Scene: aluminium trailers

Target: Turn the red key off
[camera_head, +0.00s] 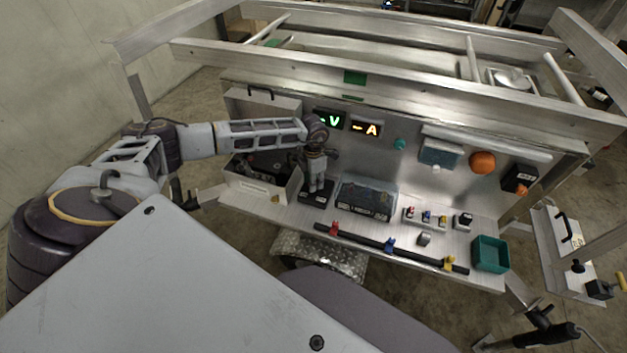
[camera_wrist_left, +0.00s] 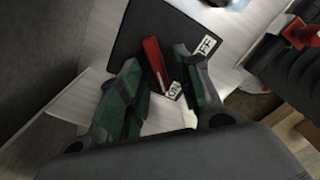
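The red key (camera_wrist_left: 153,60) is a narrow red lever on a black plate (camera_wrist_left: 108,48). Its near end lies by the white ON label (camera_wrist_left: 174,91); the OFF label (camera_wrist_left: 207,46) is to the right. My left gripper (camera_wrist_left: 158,66) is open, with one green-padded finger on each side of the key. The right finger looks closer to it; I cannot tell whether either touches. In the head view, my left gripper (camera_head: 317,185) points down over the black plate (camera_head: 316,198) and hides the key. My right gripper is in neither view.
An open metal box (camera_head: 262,192) stands left of the plate and a dark clear-lidded box (camera_head: 366,198) right of it. A black bar (camera_head: 363,243) with coloured clips lies in front. V (camera_head: 329,119) and A (camera_head: 367,129) displays are lit behind. A teal bin (camera_head: 490,254) sits far right.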

